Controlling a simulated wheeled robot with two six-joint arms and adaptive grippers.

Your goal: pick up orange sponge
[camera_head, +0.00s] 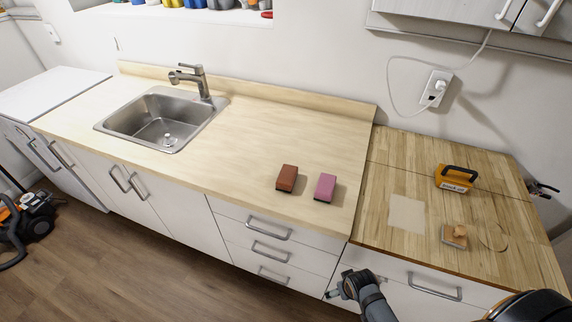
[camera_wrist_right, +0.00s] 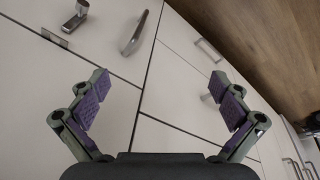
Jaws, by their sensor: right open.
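An orange-brown sponge block (camera_head: 286,178) lies on the light wood counter (camera_head: 260,130), near its front edge. A pink sponge block (camera_head: 325,187) lies just to its right, apart from it. My right gripper (camera_head: 345,285) is low in front of the cabinet fronts, below and to the right of the sponges and clear of them. In the right wrist view the right gripper (camera_wrist_right: 160,92) is open and empty, its purple-padded fingers wide apart before white drawer fronts. No sponge shows in that view. My left gripper is not in view.
A steel sink (camera_head: 165,120) with a faucet (camera_head: 195,80) is at left. On the lower wooden worktop are an orange-and-black tool (camera_head: 456,178), a small tan block (camera_head: 454,236) and a pale sheet (camera_head: 407,213). Drawer handles (camera_head: 268,231) stick out. Counter around the sponges is clear.

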